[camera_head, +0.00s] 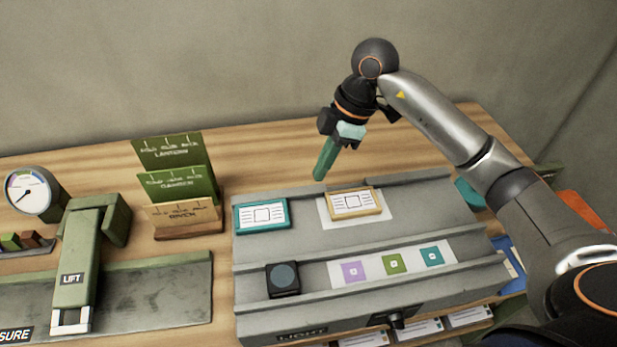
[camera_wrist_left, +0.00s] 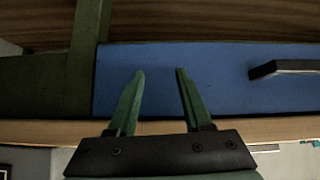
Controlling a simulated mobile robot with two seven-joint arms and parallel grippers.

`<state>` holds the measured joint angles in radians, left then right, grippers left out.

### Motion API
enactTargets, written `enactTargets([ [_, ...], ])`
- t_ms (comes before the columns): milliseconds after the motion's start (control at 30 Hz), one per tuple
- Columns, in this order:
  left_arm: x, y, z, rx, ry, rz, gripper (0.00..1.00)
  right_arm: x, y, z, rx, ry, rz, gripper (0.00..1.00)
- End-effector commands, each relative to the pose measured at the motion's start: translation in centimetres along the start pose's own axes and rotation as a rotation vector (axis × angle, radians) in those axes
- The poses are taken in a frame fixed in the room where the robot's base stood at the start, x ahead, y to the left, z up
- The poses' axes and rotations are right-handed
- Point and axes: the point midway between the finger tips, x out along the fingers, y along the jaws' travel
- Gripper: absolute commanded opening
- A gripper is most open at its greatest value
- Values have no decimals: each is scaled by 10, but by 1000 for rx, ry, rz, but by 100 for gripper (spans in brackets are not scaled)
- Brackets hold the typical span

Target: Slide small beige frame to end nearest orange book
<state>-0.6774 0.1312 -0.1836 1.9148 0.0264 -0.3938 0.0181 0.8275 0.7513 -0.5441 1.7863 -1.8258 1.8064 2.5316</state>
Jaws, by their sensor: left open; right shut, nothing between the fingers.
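The small beige frame (camera_head: 355,204) holds a printed card and lies on a white patch on the upper track of the grey console, right of the teal frame. An orange thing (camera_head: 580,207), likely the orange book, shows at the far right, partly hidden by my right arm. My right gripper (camera_head: 320,176) is shut and empty, pointing down above the back edge of the console, left of and behind the beige frame, apart from it. My left gripper (camera_wrist_left: 160,72) is open and empty in the left wrist view, before a blue panel.
A teal frame (camera_head: 262,215) lies left on the same track. A dark block with a round face (camera_head: 283,279) and a strip of coloured squares (camera_head: 393,264) are on the lower track.

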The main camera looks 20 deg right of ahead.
Motion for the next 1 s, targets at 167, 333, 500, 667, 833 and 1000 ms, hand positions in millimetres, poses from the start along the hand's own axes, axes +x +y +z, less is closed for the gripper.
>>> enactTargets([
  [167, -1, 0, 1, 0, -2, 0, 50, 15, 0, 2, 9, -10, -2, 0],
  [333, -2, 1, 2, -1, -5, 1, 50, 49, -1, 2, 9, -8, -5, 0],
  [500, -2, 1, 1, -1, -5, 1, 50, 86, -1, 1, 8, -5, -4, 0],
  [667, -6, 1, -3, -1, -6, 1, 50, 93, 0, 16, 11, -9, 2, 0],
  [833, -8, 1, -5, -1, -5, 1, 50, 87, 0, 34, 8, -7, 1, 0],
  [1000, -8, 1, -6, 0, -5, 1, 50, 86, 0, 39, 5, -5, 1, 0],
])
